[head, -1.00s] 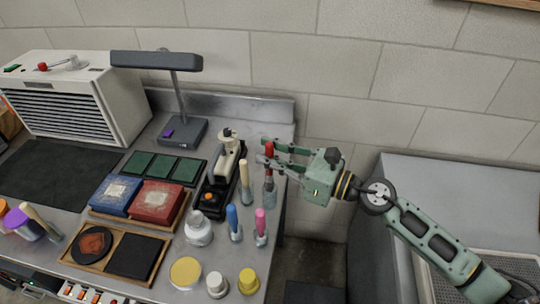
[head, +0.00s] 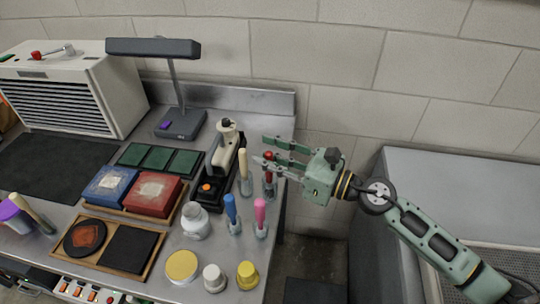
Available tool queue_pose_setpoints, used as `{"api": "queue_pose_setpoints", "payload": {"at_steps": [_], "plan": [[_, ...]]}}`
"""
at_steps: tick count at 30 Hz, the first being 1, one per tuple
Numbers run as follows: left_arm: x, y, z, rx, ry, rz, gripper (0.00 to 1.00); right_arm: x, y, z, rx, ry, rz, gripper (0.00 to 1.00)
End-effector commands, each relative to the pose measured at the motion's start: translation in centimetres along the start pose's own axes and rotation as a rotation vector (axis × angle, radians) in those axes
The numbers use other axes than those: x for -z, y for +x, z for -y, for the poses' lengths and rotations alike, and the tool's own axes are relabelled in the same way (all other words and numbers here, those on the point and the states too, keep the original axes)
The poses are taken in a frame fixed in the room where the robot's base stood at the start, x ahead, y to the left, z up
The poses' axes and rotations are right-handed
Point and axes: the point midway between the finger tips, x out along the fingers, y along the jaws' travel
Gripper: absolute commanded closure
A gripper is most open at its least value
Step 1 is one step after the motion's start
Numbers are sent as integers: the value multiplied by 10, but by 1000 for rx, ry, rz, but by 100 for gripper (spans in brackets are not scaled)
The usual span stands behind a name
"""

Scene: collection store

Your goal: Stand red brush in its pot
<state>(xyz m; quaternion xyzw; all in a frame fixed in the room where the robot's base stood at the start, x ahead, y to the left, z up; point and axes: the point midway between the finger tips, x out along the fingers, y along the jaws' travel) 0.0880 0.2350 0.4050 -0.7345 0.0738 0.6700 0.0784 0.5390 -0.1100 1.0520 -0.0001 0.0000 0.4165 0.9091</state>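The red brush (head: 268,156) is upright at the right edge of the bench, its lower end in a small grey pot (head: 268,188). My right gripper (head: 261,150) reaches in from the right at the height of the red handle. Its two fingers are spread, one behind and one in front of the handle, with a gap between them. The front finger hides part of the handle; whether either finger touches it I cannot tell. My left gripper is not in view.
A wooden-handled brush (head: 243,163), a blue brush (head: 230,206) and a pink brush (head: 260,213) stand in pots close by. A black-and-cream stamping device (head: 207,193) is to their left. White and yellow jars (head: 247,277) stand at the front. A lamp (head: 181,125) stands behind.

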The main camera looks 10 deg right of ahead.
Motion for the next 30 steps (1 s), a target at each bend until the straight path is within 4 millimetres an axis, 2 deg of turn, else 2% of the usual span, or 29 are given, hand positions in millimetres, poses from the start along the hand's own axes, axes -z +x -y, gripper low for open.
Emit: {"api": "queue_pose_setpoints", "payload": {"at_steps": [14, 17, 30], "plan": [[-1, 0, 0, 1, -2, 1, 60, 1, -6, 0, 0, 3, -2, 64], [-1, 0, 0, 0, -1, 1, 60, 2, -17, 0, 1, 4, -3, 64], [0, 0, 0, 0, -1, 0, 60, 2, -92, 0, 1, 4, -2, 64]]}}
